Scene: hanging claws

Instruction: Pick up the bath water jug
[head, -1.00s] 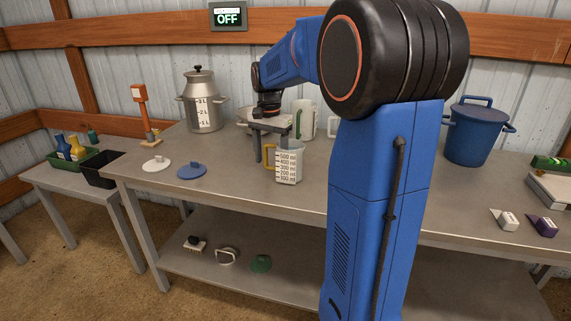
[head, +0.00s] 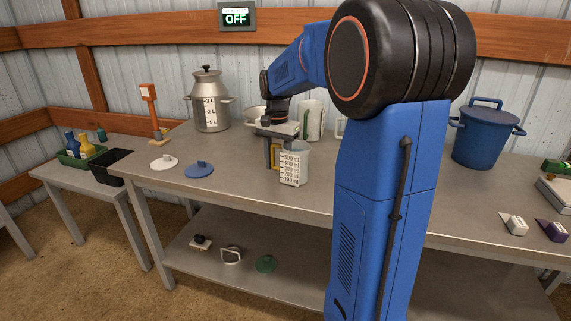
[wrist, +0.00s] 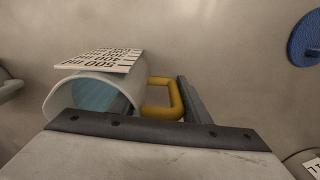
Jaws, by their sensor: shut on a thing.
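The jug (head: 293,167) is a clear measuring jug with a white ml scale and a yellow handle. It stands upright on the bench near the front middle, left of my blue arm. My gripper (head: 272,157) points down over the handle side and is shut on the jug. In the wrist view the jug (wrist: 98,85) is at left with bluish water inside. Its yellow handle (wrist: 177,99) shows between the dark fingers of my gripper (wrist: 162,100). The exact contact at the fingertips is partly hidden.
A metal pot (head: 210,105) is back left, a blue lidded bucket (head: 485,135) at right. A white lid (head: 163,162) and blue lid (head: 199,170) lie left. A wall display (head: 237,17) reads OFF.

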